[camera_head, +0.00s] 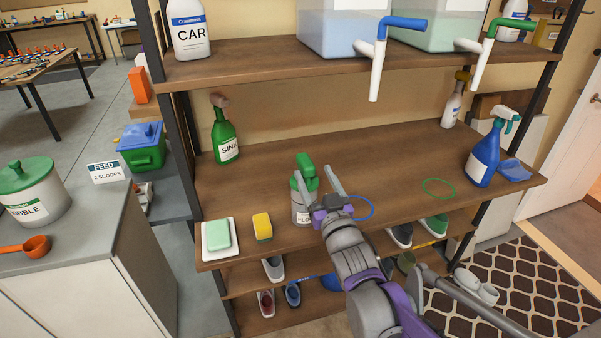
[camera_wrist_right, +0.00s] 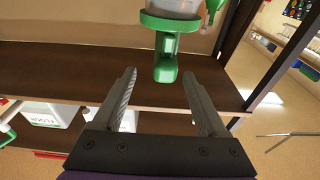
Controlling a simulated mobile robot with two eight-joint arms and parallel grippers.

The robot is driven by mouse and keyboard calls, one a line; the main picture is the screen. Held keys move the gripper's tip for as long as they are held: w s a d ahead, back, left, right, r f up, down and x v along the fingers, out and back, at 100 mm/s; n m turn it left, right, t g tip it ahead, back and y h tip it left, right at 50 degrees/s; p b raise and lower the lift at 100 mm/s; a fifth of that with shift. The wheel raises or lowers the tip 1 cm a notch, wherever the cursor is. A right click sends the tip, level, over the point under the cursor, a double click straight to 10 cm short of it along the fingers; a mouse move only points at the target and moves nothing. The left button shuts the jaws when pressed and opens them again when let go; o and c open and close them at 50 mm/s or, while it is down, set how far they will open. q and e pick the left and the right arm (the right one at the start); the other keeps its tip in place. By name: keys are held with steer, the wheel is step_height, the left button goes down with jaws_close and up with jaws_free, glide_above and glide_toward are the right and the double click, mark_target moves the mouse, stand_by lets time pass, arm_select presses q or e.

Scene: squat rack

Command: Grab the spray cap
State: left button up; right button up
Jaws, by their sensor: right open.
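The green spray cap (camera_head: 305,166) sits on top of a clear-grey bottle (camera_head: 301,212) with a partly hidden label, upright on the middle shelf. In the right wrist view the spray cap (camera_wrist_right: 166,58) appears just beyond and between the fingertips, with the bottle above it in the picture. My right gripper (camera_head: 313,172) is open, its two fingers reaching up towards the cap from the front. In the right wrist view, the right gripper (camera_wrist_right: 159,76) has nothing clamped between its fingers. The gripper hides part of the bottle. My left gripper is not in view.
A green SINK spray bottle (camera_head: 224,136) stands behind to the left. A yellow sponge (camera_head: 262,227) and a green soap bar on a white dish (camera_head: 218,238) lie at the left front. A blue spray bottle (camera_head: 484,154) stands at the right. The upper shelf (camera_head: 250,60) overhangs behind.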

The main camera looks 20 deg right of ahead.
mark_target(301, 153)
steer(key=w, duration=0.3)
steer(key=shift+w+r, duration=0.2)
steer(key=shift+w, duration=0.1)
steer(key=shift+w+a+r, duration=0.1)
steer(key=shift+w+a, duration=0.05)
steer(key=shift+w, duration=0.75)
steer(key=shift+w+a+r, duration=0.1)
steer(key=shift+w+a, duration=0.1)
steer(key=shift+w, duration=0.7)
steer(key=shift+w+a+r, duration=0.1)
steer(key=shift+w+a, duration=0.05)
steer(key=shift+w, duration=0.75)
jaws_close()
